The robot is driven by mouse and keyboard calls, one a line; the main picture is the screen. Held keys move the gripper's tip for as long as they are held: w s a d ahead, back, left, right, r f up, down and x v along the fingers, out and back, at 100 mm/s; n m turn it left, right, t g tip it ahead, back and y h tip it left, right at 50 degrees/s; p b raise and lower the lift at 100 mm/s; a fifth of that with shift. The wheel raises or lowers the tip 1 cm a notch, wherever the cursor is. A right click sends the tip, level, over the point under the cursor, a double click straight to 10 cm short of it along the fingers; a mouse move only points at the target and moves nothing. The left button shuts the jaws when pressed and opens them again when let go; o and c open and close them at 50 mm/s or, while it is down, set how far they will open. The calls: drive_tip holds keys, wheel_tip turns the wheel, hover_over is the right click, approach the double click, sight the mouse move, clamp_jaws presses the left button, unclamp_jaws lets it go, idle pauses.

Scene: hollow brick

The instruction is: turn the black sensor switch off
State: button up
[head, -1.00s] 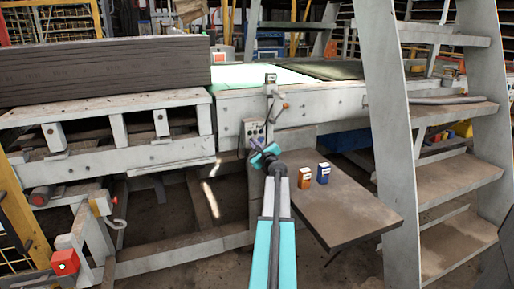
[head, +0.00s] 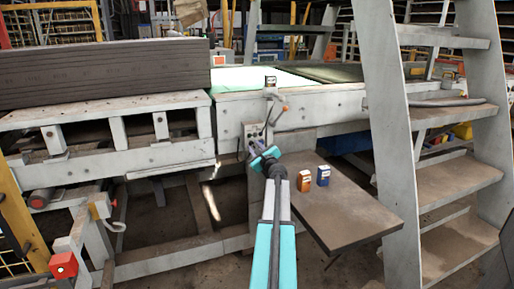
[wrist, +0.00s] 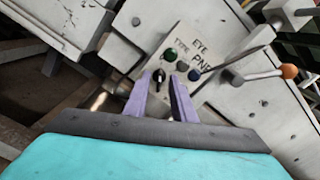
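A small control panel (wrist: 185,62) with printed letters fills the upper middle of the wrist view and hangs on the grey machine frame in the head view (head: 254,130). The black sensor switch (wrist: 158,75) is a small dark knob at the panel's lower left, by the green button (wrist: 170,54). A grey button and a blue button (wrist: 194,75) sit to its right. My gripper (wrist: 160,78) has two purple fingers, spread apart, with the switch showing between their tips. I cannot tell whether they touch it. In the head view my gripper (head: 254,146) is just before the panel.
A lever with an orange knob (wrist: 289,71) sticks out right of the panel. Metal stairs (head: 455,175) stand further right.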

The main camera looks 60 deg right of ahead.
drive_tip(key=shift+s+a, duration=0.1)
drive_tip(key=shift+a, duration=0.05)
drive_tip(key=v, duration=1.3)
drive_tip(key=shift+s, duration=0.3)
drive_tip(key=shift+w+a, duration=0.1)
idle(0.4)
